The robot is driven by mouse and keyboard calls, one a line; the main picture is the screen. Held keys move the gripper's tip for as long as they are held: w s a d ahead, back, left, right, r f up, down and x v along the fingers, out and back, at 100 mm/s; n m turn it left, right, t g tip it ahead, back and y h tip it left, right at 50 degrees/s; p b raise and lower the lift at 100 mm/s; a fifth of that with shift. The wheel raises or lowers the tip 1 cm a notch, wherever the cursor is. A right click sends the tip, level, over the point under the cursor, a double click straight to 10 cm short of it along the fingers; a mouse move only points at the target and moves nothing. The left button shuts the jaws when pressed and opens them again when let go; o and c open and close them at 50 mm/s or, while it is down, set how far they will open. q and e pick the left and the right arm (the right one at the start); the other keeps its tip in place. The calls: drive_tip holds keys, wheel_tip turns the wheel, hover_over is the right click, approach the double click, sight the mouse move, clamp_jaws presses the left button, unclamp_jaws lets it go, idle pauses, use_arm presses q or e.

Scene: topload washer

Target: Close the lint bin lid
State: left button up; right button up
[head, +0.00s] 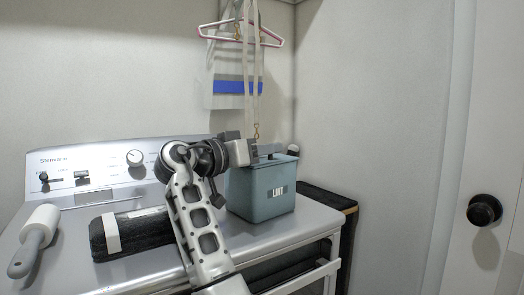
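The lint bin (262,196) is a teal box with a white "LINT" label. It stands upright on the right part of the washer top. Its teal lid (285,160) shows at the top of the bin and looks level or nearly so. I cannot tell whether it is fully down, as my gripper hides its left part. My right gripper (252,152) is at the lid's upper left edge, touching it or just in front of it. Its fingertips are too small and overlapped to show whether they are open or shut. My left gripper is not in view.
The washer (100,255) has a control panel (95,172) at the back. A lint roller (36,240) and a dark rolled cloth with a white band (111,232) lie on the left. Hangers (240,38) and a strap hang above the bin. A door with a black knob (484,210) is at right.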

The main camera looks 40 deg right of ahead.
drive_tip(key=a, duration=1.6)
drive_tip(key=shift+w, duration=0.15)
drive_tip(key=shift+r, duration=0.1)
